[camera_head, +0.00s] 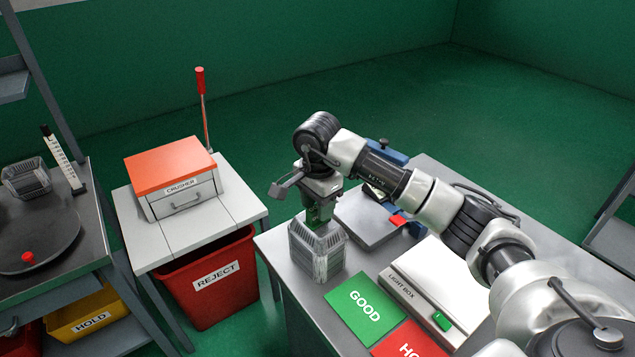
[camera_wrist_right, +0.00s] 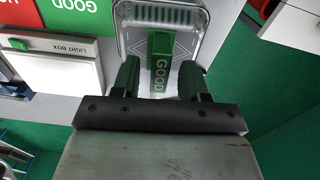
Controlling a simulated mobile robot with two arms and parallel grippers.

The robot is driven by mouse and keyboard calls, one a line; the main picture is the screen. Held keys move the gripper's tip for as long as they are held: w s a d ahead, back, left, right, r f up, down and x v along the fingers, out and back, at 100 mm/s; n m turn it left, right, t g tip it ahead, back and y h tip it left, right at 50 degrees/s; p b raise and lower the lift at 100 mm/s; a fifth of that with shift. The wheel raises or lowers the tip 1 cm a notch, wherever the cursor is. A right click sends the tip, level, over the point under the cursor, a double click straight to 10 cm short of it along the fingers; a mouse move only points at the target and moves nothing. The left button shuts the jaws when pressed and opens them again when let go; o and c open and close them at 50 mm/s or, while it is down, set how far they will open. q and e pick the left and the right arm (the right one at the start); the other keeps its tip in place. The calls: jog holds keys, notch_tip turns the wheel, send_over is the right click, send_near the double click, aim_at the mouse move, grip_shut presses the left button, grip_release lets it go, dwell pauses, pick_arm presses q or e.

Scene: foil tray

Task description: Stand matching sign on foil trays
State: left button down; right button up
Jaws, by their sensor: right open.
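A stack of silver foil trays (camera_head: 318,262) stands on the grey table; the top tray's rim (camera_wrist_right: 124,42) shows in the right wrist view. A green sign lettered GOOD (camera_wrist_right: 160,62) is at the top tray, between the fingers of my right gripper (camera_wrist_right: 158,82). Gaps show between the sign and both fingers, so the gripper is open around it. In the head view my right gripper (camera_head: 319,212) is directly over the stack and largely hides the sign. My left gripper is out of view.
A green GOOD card (camera_head: 362,308) and a red card (camera_head: 410,343) lie beside the stack. A white light box (camera_head: 425,280) bears a green block (camera_head: 441,320). A grey device (camera_head: 365,222) is behind. A crusher (camera_head: 172,180) and red REJECT bin (camera_head: 218,285) stand left.

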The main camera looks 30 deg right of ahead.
notch_tip(320, 180, up, 11)
jog(key=b, duration=0.1)
dwell(0.9)
